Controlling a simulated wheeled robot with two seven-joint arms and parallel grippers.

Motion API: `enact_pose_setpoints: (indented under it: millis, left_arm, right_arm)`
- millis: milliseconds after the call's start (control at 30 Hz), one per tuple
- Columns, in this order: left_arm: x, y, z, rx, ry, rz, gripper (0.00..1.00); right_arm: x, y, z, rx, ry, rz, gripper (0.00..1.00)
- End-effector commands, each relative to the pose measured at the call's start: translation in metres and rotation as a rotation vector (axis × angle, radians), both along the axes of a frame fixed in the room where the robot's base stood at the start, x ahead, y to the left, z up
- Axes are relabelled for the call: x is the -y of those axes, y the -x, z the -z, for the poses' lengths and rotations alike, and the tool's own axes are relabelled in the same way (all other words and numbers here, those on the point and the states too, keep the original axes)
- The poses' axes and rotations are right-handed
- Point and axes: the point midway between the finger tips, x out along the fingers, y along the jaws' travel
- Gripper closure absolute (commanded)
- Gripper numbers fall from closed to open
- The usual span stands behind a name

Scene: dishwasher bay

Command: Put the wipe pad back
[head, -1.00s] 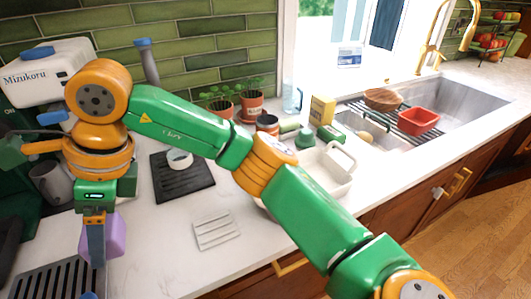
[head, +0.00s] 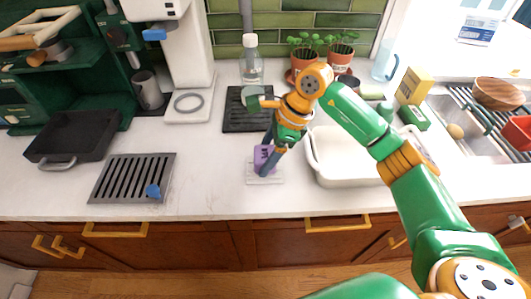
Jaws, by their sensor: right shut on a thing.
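The wipe pad (head: 262,153) is a purple block with dark marks on its face. My right gripper (head: 268,160) points down and is shut on it, with its blue-grey fingers at either side. The pad stands over a small white ribbed plate (head: 276,180) on the counter near the front edge. I cannot tell whether the pad touches the plate, as the pad and fingers hide part of it. My left gripper is not in view.
A white basin (head: 338,178) stands just right of the pad. Behind is a black mat (head: 237,118) with a clear bottle (head: 251,68) near it. A slotted grey drip tray (head: 130,178) lies left. The counter between drip tray and plate is clear.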

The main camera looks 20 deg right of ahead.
Motion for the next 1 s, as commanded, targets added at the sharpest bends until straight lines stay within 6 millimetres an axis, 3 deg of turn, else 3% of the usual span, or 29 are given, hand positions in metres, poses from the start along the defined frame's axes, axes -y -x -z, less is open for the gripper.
enact_pose_setpoints:
  millis: [67, 433, 467, 533, 567, 867, 1000]
  left_arm:
    - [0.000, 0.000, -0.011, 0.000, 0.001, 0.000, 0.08]
    - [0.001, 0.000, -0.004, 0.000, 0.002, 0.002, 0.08]
    - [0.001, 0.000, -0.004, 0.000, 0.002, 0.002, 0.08]
    - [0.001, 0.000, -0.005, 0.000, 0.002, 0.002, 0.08]
    - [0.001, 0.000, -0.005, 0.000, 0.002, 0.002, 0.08]
    - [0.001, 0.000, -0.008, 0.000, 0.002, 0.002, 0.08]
    - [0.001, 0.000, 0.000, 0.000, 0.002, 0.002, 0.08]
  right_arm:
    - [0.000, 0.001, 0.007, -0.004, -0.001, -0.001, 0.88]
    - [-0.001, 0.000, 0.018, 0.002, -0.002, -0.001, 0.88]
    - [-0.001, 0.000, 0.018, 0.002, -0.002, -0.001, 0.23]
    - [-0.001, 0.000, 0.017, 0.001, -0.002, -0.001, 0.04]
    - [-0.001, 0.000, 0.017, 0.001, -0.002, 0.000, 0.00]
    - [0.000, 0.000, 0.009, 0.003, -0.002, 0.001, 0.00]
    - [0.011, 0.002, -0.015, 0.007, -0.001, 0.002, 0.00]
